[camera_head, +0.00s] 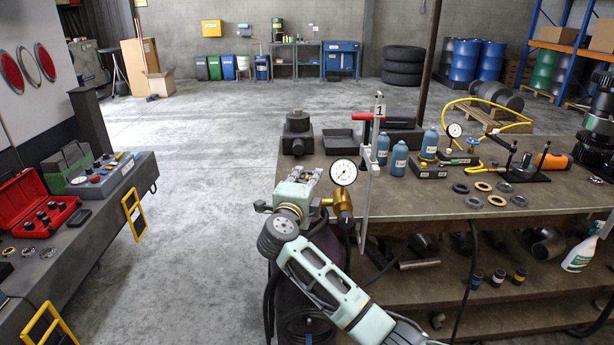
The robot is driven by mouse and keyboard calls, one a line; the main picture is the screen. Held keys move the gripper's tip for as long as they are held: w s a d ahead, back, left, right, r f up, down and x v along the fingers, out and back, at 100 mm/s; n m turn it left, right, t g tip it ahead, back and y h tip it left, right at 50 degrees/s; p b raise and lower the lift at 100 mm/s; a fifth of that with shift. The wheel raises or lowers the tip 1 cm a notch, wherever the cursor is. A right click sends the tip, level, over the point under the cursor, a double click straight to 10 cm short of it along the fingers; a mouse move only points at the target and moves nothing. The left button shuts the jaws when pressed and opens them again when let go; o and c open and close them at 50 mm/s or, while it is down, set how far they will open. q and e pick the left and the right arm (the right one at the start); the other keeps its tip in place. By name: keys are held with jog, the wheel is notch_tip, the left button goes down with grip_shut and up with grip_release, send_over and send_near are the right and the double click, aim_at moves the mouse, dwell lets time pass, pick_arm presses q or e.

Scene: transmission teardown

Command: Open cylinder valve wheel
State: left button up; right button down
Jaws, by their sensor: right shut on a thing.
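A dark gas cylinder (335,245) stands at the left end of the workbench, partly hidden behind my right arm. A brass regulator (344,206) with a round white gauge (343,172) sits at its top. My right gripper (302,172) is at the cylinder's top, just left of the gauge. It is shut on the valve wheel, which its fingers and body hide. How far the wheel is turned cannot be seen. My left gripper is not in view.
The workbench (420,212) on the right holds blue bottles (399,160), a second gauge (454,130), several rings and a vise-like block (298,135). A side bench (110,205) with a red toolbox (32,205) stands left. The concrete floor between is clear.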

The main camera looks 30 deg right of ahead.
jog(key=n+t+y+p, duration=0.2)
jog(key=y+p, duration=0.1)
jog(key=n+t+y+p, duration=0.2)
jog(key=y+p, duration=0.1)
jog(key=p, duration=0.1)
jog(key=shift+s+d+r+n+p, duration=0.1)
jog(key=shift+n+p, duration=0.2)
jog(key=shift+n, duration=0.1)
jog(key=shift+n+t+y, duration=0.5)
jog(key=shift+y, duration=0.1)
jog(key=shift+f+n+t+y+p, duration=0.2)
jog(key=shift+n+y, duration=0.2)
jog(key=shift+y, duration=0.2)
jog(key=shift+f+n+t+y+p, duration=0.15)
jog(key=shift+n+y, duration=0.25)
jog(key=shift+y, duration=0.2)
jog(key=shift+n+y+b, duration=0.55)
jog(key=shift+n+y, duration=0.85)
jog(key=shift+y, duration=1.3)
jog(key=shift+a, duration=0.2)
jog(key=c, duration=1.8)
grip_release()
jog(key=shift+r, duration=0.15)
jog(key=shift+d, duration=0.1)
